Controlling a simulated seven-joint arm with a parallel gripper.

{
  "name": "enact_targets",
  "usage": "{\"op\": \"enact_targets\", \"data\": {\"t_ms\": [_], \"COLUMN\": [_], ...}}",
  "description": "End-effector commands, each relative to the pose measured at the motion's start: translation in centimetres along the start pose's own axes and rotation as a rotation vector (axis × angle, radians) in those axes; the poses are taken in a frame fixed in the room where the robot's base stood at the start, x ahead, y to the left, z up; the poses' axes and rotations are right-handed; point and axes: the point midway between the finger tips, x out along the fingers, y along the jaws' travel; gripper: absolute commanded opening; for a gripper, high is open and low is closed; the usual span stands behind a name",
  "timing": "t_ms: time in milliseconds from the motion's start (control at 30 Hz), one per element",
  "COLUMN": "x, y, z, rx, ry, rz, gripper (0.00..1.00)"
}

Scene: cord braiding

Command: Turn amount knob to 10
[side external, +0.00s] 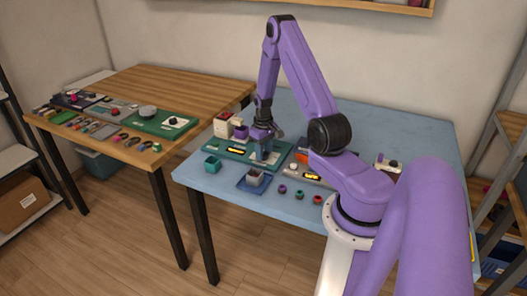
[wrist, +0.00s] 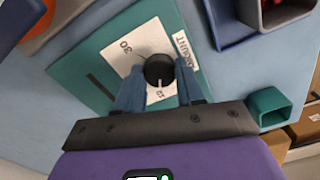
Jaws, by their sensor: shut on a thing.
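The amount knob (wrist: 159,70) is a round black knob on a white dial plate (wrist: 132,35) in the wrist view. A short white mark on the knob points toward that lower number, at the gripper side. The plate sits on a teal panel (wrist: 75,62), also visible in the side view (side external: 228,156). My gripper (wrist: 160,73) has its two blue fingers on opposite sides of the knob, shut on it. In the side view my gripper (side external: 264,150) is over the panel and hides the knob.
A teal open box (side external: 212,165) and a blue tray (side external: 254,184) with a grey box stand near the panel. Several small coloured rings lie at the blue table's (side external: 225,205) front. A wooden table (side external: 165,85) with more parts stands at left.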

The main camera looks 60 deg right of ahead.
Motion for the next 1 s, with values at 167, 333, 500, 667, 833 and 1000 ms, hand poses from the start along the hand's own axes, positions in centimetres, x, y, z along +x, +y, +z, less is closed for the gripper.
{"op": "enact_targets", "data": {"t_ms": [167,333,500,667,833,1000], "x": [-0.1,-0.1,0.0,-0.1,-1.1,-3.6], "y": [0.0,0.0,0.0,0.0,0.0,0.0], "z": [0.0,0.0,0.0,0.0,-0.1,-0.1], "rx": [-0.005,-0.005,-0.003,-0.002,-0.002,-0.002], "ry": [0.000,0.000,0.000,0.000,0.003,0.006], "rz": [0.001,0.001,0.001,0.001,0.001,0.003], "gripper": [0.07,0.54,0.63,0.63,0.63,0.63]}}
